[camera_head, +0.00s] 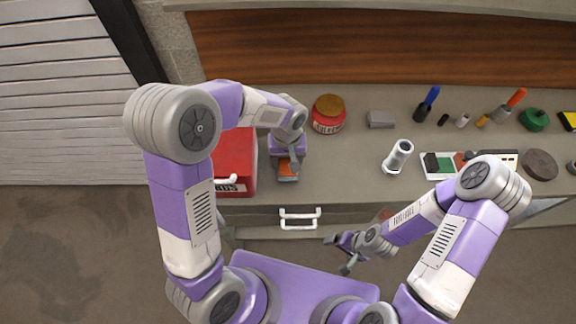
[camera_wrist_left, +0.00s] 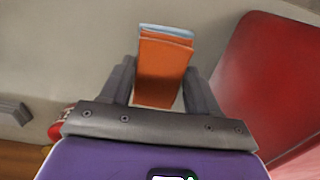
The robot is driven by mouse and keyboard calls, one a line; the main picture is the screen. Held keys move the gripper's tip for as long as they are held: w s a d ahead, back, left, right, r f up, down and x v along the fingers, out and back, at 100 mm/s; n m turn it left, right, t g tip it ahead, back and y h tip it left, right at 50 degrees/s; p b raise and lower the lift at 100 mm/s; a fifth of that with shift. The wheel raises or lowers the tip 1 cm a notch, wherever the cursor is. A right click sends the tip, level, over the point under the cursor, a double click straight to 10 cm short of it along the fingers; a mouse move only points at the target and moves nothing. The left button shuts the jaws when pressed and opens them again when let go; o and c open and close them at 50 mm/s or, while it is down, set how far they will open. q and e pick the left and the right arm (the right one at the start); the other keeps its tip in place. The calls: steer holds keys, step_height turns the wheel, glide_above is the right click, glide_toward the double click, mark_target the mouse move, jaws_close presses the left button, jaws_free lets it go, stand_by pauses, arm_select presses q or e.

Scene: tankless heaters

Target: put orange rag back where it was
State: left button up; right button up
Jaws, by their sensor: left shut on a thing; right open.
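The orange rag (camera_wrist_left: 162,72) is folded, with a pale blue-white edge at its far end. It sits between the two fingers of my left gripper (camera_wrist_left: 160,85) in the left wrist view. In the head view the rag (camera_head: 287,168) shows small below my left gripper (camera_head: 287,160), over the grey counter near its front edge. My left gripper is shut on the rag. Whether the rag touches the counter I cannot tell. My right gripper (camera_head: 342,252) is open and empty, in front of the counter below the drawer handle.
A red box (camera_head: 236,160) stands just left of my left gripper. A red jar (camera_head: 328,114) is behind it to the right. A grey block (camera_head: 381,119), a metal cylinder (camera_head: 398,156) and several tools stand further right. The counter (camera_head: 340,170) right of the rag is clear.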

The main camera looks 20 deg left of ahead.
mark_target(288, 162)
arm_select(q)
steer(key=shift+w+f+b, duration=0.1)
steer(key=shift+f+b, duration=0.2)
steer(key=shift+f, duration=1.7)
steer(key=shift+f, duration=0.1)
steer(key=o, duration=1.1)
step_height(288, 162, up, 12)
steer(key=shift+r+p, duration=0.15)
steer(key=shift+p, duration=0.95)
